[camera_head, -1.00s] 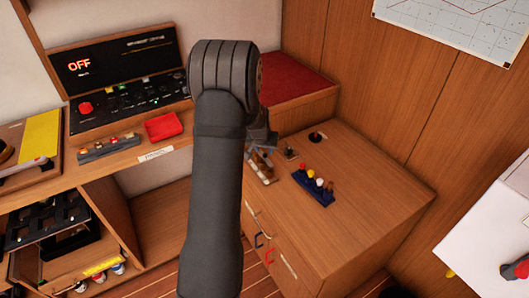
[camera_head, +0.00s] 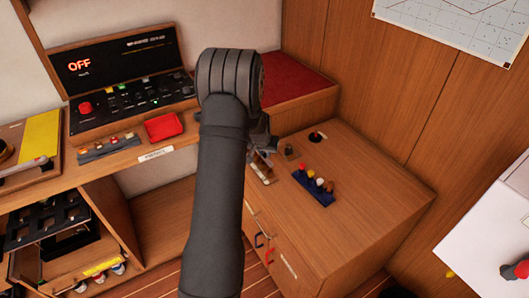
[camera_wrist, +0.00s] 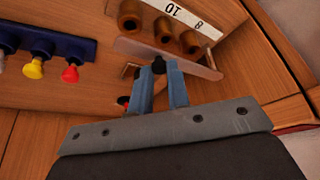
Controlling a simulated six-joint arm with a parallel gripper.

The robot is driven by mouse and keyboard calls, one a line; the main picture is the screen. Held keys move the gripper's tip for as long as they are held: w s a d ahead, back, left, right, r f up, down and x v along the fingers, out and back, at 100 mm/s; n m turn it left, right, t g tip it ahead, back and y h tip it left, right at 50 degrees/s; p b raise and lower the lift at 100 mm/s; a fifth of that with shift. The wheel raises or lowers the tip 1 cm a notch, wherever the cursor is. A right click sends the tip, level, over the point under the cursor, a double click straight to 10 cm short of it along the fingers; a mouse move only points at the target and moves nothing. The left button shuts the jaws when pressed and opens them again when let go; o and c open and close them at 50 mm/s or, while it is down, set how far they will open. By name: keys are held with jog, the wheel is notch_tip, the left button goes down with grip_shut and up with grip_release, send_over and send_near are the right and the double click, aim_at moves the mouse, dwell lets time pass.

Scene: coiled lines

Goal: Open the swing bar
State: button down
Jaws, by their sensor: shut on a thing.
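The swing bar (camera_wrist: 195,66) is a pale, flat, see-through-looking strip in the wrist view. It lies across the front of a rack of round wooden holders (camera_wrist: 163,30) with a white label reading 8 and 10. In the head view my gripper (camera_head: 266,146) is over the wooden cabinet top, beside the rack's white label (camera_head: 262,174); my arm hides part of this area, and the bar is hard to make out there.
The cabinet's right part is clear. A red raised pad (camera_head: 295,82) lies behind.

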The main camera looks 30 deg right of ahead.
jog(key=w+a+m+g, duration=0.5)
jog(key=w+a+m, duration=0.3)
jog(key=a+m, duration=0.3)
jog(key=shift+m+h, duration=0.4)
jog(key=shift+m, duration=0.9)
jog(key=shift+w, duration=0.1)
jog(key=shift+d, duration=0.1)
jog(key=c, duration=1.4)
grip_release()
jog(key=shift+o, duration=0.2)
